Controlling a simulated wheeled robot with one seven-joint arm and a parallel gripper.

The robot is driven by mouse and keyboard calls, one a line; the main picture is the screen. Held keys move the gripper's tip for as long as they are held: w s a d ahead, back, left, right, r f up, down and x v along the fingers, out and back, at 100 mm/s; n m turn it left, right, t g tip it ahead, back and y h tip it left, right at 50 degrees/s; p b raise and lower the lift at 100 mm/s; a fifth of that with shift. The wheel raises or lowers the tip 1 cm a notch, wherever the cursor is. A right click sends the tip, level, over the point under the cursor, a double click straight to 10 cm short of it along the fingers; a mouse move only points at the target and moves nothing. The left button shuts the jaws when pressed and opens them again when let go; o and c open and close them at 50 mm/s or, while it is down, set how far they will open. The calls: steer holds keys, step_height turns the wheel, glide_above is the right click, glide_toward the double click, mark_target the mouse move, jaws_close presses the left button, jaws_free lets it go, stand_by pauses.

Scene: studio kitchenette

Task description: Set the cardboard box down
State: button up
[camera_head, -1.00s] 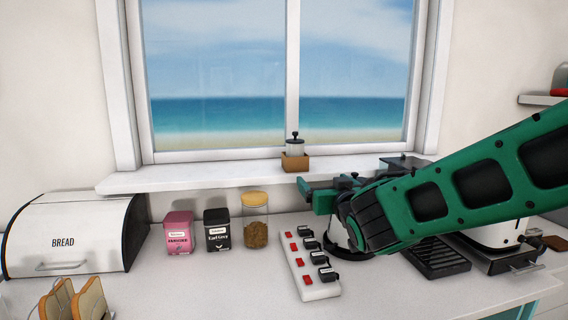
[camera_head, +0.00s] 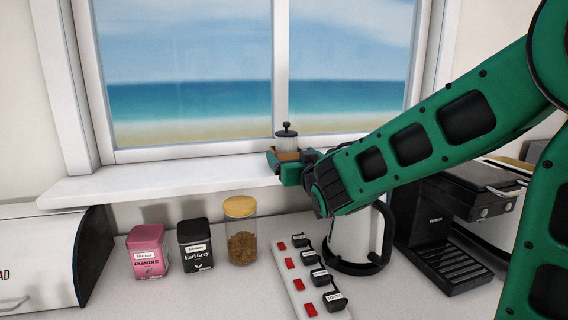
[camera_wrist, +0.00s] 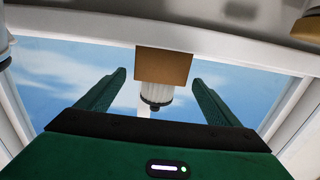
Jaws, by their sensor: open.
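The small brown cardboard box (camera_head: 287,156) rests on the white windowsill (camera_head: 180,181), with a lidded glass jar (camera_head: 287,139) standing up out of it. In the wrist view the box (camera_wrist: 163,67) shows its flat brown face, with the jar (camera_wrist: 156,94) partly visible beside it. My gripper (camera_head: 284,166) is at the box on the sill. Its two green fingers are apart, one on each side of the box, with a gap to each side in the wrist view. The lower part of the box is partly hidden by my gripper in the head view.
A power strip (camera_head: 291,264) with several plugs lies on the counter below my arm, beside a white kettle (camera_head: 352,238). A coffee machine (camera_head: 450,220) stands right. Pink (camera_head: 147,252) and black tins (camera_head: 195,245) and a glass jar (camera_head: 241,247) stand left. The sill's left part is clear.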

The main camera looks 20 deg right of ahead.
mark_target(285, 132)
steer(key=shift+w, duration=2.95)
steer(key=c, duration=1.2)
steer(key=shift+r, duration=0.2)
steer(key=shift+r, duration=0.9)
steer(key=shift+s+a+r, duration=0.1)
steer(key=shift+a+r, duration=0.05)
steer(key=shift+r, duration=0.45)
steer(key=shift+a+r, duration=0.15)
steer(key=shift+r, duration=0.4)
steer(key=a+r, duration=0.2)
steer(key=a, duration=0.1)
steer(key=s+a+r, duration=0.1)
steer(key=a+r, duration=0.1)
steer(key=a, duration=0.2)
steer(key=s+a+r, duration=0.1)
steer(key=a+r, duration=0.1)
steer(key=a, duration=0.1)
steer(key=shift+s+a+r, duration=0.15)
steer(key=shift+a+r, duration=0.2)
steer(key=shift+a, duration=0.05)
